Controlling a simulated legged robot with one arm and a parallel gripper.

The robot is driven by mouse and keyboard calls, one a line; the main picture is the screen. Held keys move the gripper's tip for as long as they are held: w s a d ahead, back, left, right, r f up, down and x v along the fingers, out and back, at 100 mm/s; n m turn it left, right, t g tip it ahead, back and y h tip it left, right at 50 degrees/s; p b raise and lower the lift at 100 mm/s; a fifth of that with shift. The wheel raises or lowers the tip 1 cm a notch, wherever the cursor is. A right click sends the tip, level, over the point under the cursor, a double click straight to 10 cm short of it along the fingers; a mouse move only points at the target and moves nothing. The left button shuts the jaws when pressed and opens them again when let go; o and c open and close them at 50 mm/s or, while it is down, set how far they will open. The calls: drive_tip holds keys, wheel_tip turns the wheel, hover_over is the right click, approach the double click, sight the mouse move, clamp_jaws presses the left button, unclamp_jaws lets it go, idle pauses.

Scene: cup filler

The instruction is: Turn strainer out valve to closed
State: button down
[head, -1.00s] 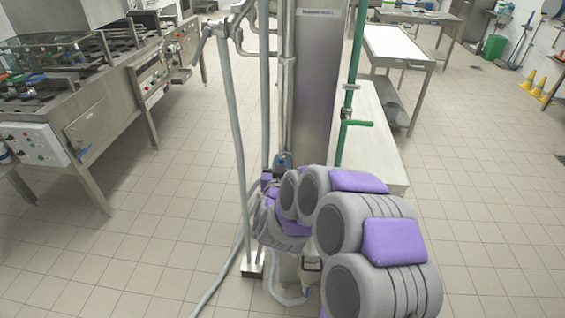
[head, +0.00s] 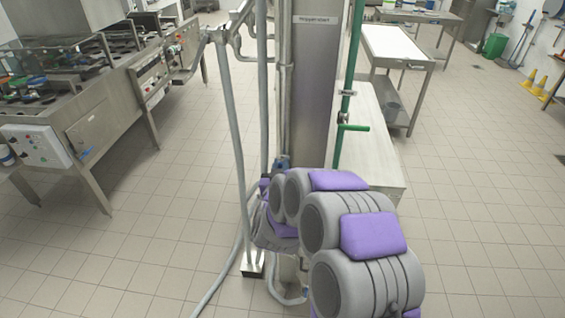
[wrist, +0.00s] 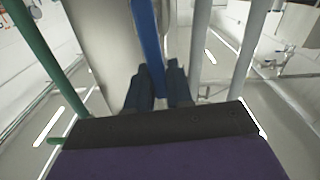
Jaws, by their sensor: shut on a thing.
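A blue lever (wrist: 148,35), probably the handle of the strainer out valve, runs down the middle of the wrist view between my fingers. My gripper (wrist: 158,72) has its two dark fingers on either side of the lever's near end, shut on it. In the head view a small blue part (head: 282,162) shows low beside the steel column, just beyond my arm. My arm hides the gripper and most of the valve there. The valve's body and the lever's exact angle cannot be made out.
A steel column (head: 312,90) stands close behind the valve. A green pipe with a green handle (head: 353,127) is to its right, and grey pipes (head: 232,140) are to its left. A hose (head: 222,278) lies on the floor. The tiled floor at left is clear.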

drive_tip(key=a+f+n+p, duration=0.5)
drive_tip(key=n+p, duration=0.7)
drive_tip(key=n, duration=0.5)
drive_tip(key=shift+a+f+p, duration=0.3)
drive_tip(key=shift+f+p, duration=0.05)
drive_tip(key=shift+f, duration=0.1)
drive_tip(key=c, duration=1.4)
unclamp_jaws()
drive_tip(key=shift+f, duration=0.1)
drive_tip(key=o, duration=0.3)
drive_tip(key=shift+w+a, duration=0.1)
drive_tip(key=shift+a, duration=0.1)
